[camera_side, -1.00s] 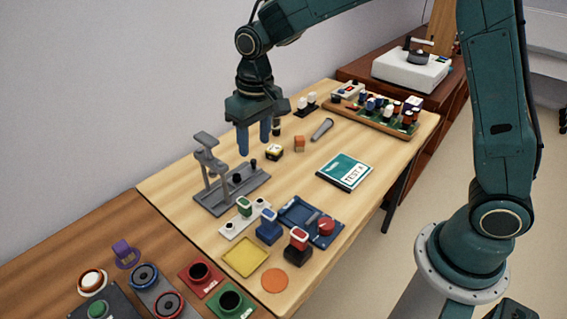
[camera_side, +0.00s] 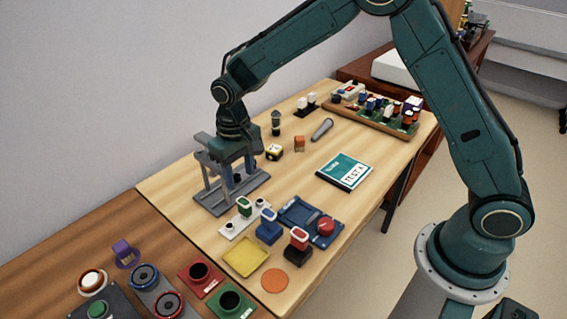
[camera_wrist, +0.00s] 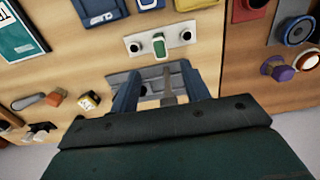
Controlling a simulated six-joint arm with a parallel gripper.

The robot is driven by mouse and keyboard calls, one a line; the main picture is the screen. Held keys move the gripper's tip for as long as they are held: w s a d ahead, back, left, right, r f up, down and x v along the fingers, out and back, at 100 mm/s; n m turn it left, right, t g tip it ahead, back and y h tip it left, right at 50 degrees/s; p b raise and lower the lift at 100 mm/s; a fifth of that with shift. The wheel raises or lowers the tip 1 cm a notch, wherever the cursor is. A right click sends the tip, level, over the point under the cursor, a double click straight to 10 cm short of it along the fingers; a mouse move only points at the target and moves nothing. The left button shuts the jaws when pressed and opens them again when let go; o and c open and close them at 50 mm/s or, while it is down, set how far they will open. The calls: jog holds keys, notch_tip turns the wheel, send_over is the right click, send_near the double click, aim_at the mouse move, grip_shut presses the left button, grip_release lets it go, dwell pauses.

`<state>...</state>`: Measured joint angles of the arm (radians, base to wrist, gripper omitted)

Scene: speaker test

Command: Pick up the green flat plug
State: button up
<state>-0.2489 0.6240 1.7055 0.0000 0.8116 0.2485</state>
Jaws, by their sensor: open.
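The green flat plug (camera_side: 244,206) has a pale top rim and stands upright on a white strip (camera_side: 232,226), between two dark round knobs. It also shows in the wrist view (camera_wrist: 158,45), at the top centre, ahead of my fingers. My gripper (camera_side: 238,178) is open and points down over the grey stand, behind the plug and apart from it. In the wrist view my gripper (camera_wrist: 167,88) has its two blue fingers spread, with part of the grey stand showing between them. Whether the fingers touch the stand cannot be told.
The grey stand (camera_side: 212,200) rises close around my fingers. A blue plug (camera_side: 269,227) and a blue tray (camera_side: 326,238) with a red button lie right of the white strip. A yellow tray (camera_side: 247,262) lies in front. A teal book (camera_side: 345,171) lies farther right.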

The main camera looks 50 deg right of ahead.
aim_at(244, 201)
jog(key=shift+f, duration=2.7)
jog(key=shift+s+f, duration=0.1)
jog(key=shift+f, duration=2.5)
grip_shut()
jog(key=shift+r, duration=0.1)
notch_tip(244, 201, up, 20)
